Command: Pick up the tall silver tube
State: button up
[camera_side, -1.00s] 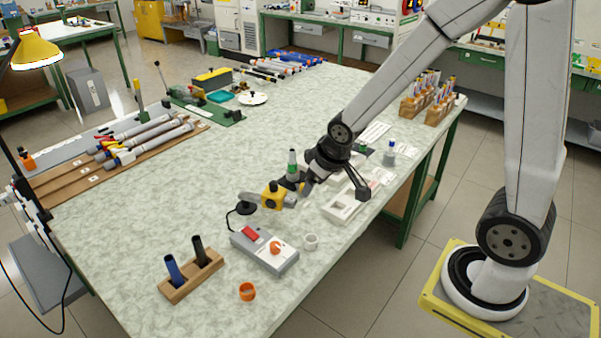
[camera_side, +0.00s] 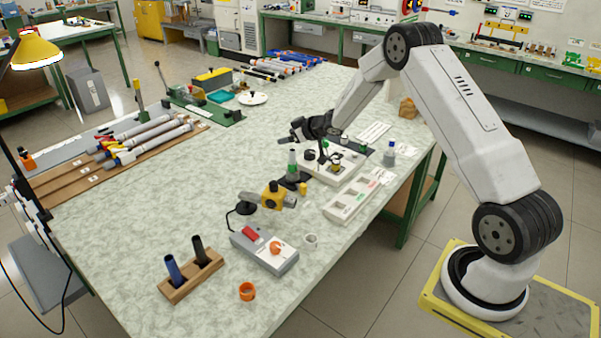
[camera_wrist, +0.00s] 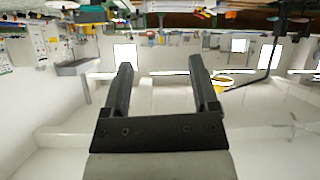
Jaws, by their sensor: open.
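Several silver tubes (camera_side: 150,137) lie on a brown wooden rack (camera_side: 55,180) at the left of the table, some with coloured ends. I see no silver tube standing upright, and I cannot tell which one is the tall one. My gripper (camera_side: 297,132) is above the right middle of the table, far to the right of the rack. In the wrist view my gripper (camera_wrist: 160,68) has its two dark fingers apart with nothing between them. The tubes cannot be made out in that view.
Near my gripper stand a green-tipped bottle (camera_side: 292,163), a yellow clamp (camera_side: 272,194) and a white tray (camera_side: 350,203). A grey control box (camera_side: 262,250) and a wooden block (camera_side: 190,278) with two dark tubes are at the front.

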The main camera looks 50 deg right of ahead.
jog(key=n+y, duration=0.1)
jog(key=y, duration=0.1)
send_over(293, 164)
jog(key=s, duration=0.2)
notch_tip(293, 164, down, 4)
jog(key=s+d+f+n+y, duration=0.1)
jog(key=s+d+f+y, duration=0.1)
jog(key=f, duration=0.3)
jog(key=shift+s+d+f+t, duration=0.2)
jog(key=shift+d+t, duration=0.1)
jog(key=shift+d, duration=0.25)
jog(key=shift+w, duration=0.1)
jog(key=shift+x, duration=1.3)
jog(key=shift+a, duration=0.1)
jog(key=shift+x, duration=2.55)
jog(key=shift+a+f, duration=0.1)
